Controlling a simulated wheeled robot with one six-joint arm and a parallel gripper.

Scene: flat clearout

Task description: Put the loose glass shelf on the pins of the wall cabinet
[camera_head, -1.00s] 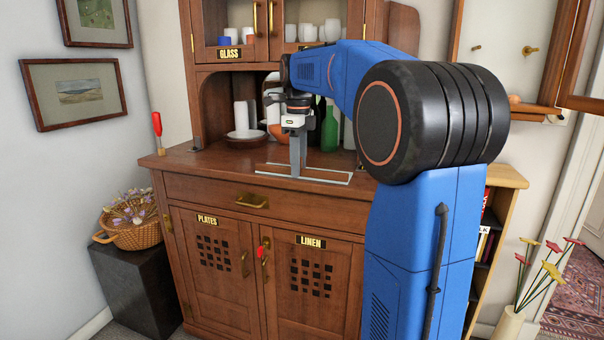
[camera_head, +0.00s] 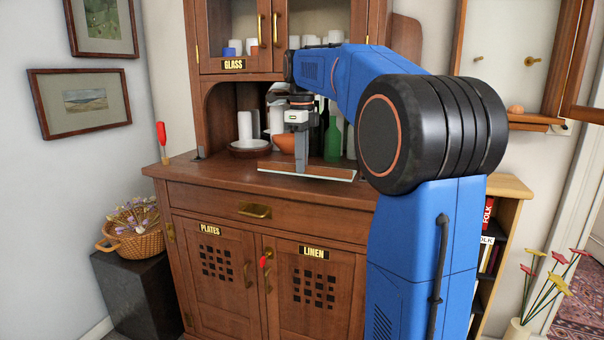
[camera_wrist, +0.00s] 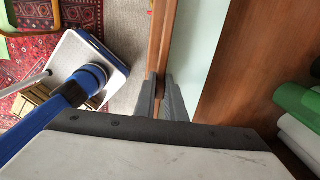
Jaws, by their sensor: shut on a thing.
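The glass shelf (camera_head: 325,172) is a pale, thin panel over the front of the sideboard's worktop. My gripper (camera_head: 301,168) points down and is shut on the shelf's edge. In the wrist view the shelf (camera_wrist: 202,50) runs away as a pale green panel, with my gripper's fingers (camera_wrist: 168,102) at its near left edge. The shelf looks slightly above the wood; the exact gap cannot be told. The wall cabinet (camera_head: 462,40) hangs at the upper right with its door open. Brass-coloured pins (camera_head: 532,61) show inside; my arm hides part of the cabinet.
A small round object (camera_head: 515,108) sits on the wall cabinet's ledge. A bookcase (camera_head: 510,190) and flowers (camera_head: 535,285) stand right.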

